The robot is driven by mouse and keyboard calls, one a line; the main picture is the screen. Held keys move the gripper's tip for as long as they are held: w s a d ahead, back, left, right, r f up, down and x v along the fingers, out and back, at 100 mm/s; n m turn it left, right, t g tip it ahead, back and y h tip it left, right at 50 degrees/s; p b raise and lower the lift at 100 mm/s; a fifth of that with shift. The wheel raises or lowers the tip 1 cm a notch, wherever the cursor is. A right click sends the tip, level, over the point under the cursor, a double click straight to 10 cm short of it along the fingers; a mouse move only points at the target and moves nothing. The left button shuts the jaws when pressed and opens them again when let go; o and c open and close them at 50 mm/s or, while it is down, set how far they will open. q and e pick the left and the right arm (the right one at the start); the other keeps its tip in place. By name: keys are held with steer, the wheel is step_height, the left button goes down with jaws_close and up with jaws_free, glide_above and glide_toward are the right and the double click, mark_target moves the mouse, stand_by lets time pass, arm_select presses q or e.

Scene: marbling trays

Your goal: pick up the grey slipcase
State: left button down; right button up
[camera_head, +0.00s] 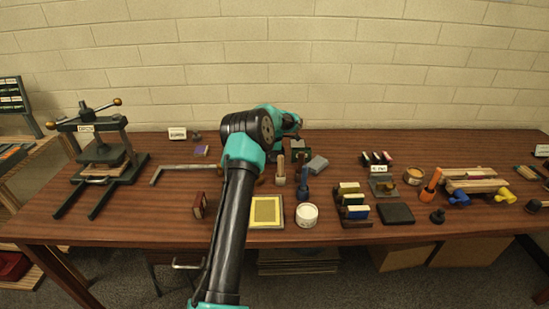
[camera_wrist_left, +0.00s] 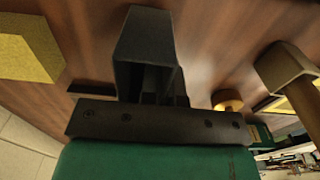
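A small grey box (camera_head: 317,163), which looks like the grey slipcase, lies at an angle toward the back middle of the table in the head view. My left gripper (camera_head: 298,150) is bent down just behind and left of it, its fingers partly hidden by nearby things. In the left wrist view a dark grey box-like shape (camera_wrist_left: 147,45) stands in front of the gripper's dark bar. I cannot tell whether it is a finger or something held, or whether the fingers are apart. My right gripper is not in view.
A wooden stamp-like tool (camera_head: 280,168) and a blue-handled tool (camera_head: 303,187) stand close to the gripper. A white tub (camera_head: 307,215), a yellow framed tray (camera_head: 281,222) and a rack of coloured blocks (camera_head: 356,222) are in front. A press (camera_head: 100,152) stands at left.

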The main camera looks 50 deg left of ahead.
arm_select(q)
step_height(320, 180, up, 10)
steer(key=shift+f, duration=0.1)
stand_by(0.4)
